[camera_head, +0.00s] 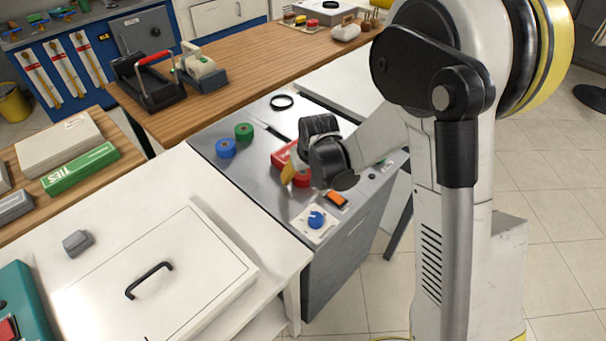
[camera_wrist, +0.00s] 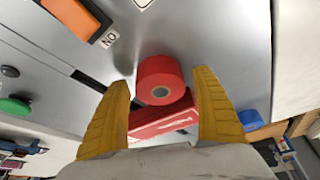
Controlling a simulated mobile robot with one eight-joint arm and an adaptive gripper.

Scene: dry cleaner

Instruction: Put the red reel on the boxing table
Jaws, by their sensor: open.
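The red reel (camera_wrist: 162,70) stands on a grey metal top (camera_head: 211,153), beside or against a red box (camera_head: 280,156) with white lettering. In the wrist view it is between the two yellow fingers of my gripper (camera_wrist: 163,79), with a gap on each side. In the head view the reel (camera_head: 302,182) is partly hidden by my gripper (camera_head: 290,174). My gripper is open and low over the metal top. I cannot tell for sure which surface is the boxing table; a wooden table (camera_head: 115,133) at left holds a green TIES box (camera_head: 80,168) and pale boxes.
An orange switch (camera_head: 336,199) and blue knob (camera_head: 316,218) are at the front. Another wooden table (camera_head: 255,57) holds two black-based devices.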

